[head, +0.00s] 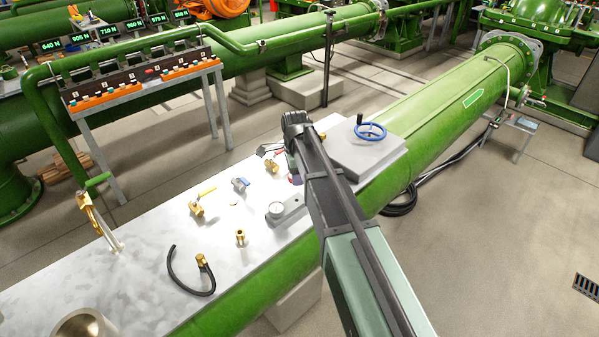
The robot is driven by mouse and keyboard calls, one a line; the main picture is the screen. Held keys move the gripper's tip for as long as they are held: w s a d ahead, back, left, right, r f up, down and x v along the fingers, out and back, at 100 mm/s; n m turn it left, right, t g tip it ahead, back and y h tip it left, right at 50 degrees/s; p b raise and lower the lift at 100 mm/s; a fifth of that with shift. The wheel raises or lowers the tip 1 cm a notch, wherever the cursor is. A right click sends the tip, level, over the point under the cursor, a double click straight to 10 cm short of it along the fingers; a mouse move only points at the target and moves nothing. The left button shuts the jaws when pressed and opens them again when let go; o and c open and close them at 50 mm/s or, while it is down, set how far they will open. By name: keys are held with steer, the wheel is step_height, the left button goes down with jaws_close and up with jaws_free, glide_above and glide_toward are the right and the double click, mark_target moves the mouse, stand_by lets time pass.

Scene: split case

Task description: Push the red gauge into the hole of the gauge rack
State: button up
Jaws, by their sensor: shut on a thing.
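My arm reaches in from the lower right, and its wrist bends down over the far part of the metal bench. My gripper (292,168) points down there, mostly hidden behind my own arm. It is shut on a small reddish thing, the red gauge (295,179), of which only a sliver shows. Just in front of it on the bench is the gauge rack (290,210), a low grey block. A round pale dial gauge sits at its left end. The rack's right end is partly behind my arm, and I cannot make out its hole. The red gauge appears above and behind the rack.
Brass and blue-handled valves (202,206) lie left of the rack. A brass fitting with a black hose (202,262) lies nearer. A grey block with a blue handwheel (370,131) stands right of my wrist. A metal cup (84,325) stands at the bench's near left.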

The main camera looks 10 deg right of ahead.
steer(key=shift+f+b, duration=2.95)
steer(key=shift+b, duration=0.05)
steer(key=shift+f, duration=0.1)
steer(key=shift+f+b, duration=0.45)
steer(key=shift+b, duration=0.1)
steer(key=shift+f+b, duration=0.6)
steer(key=o, duration=1.3)
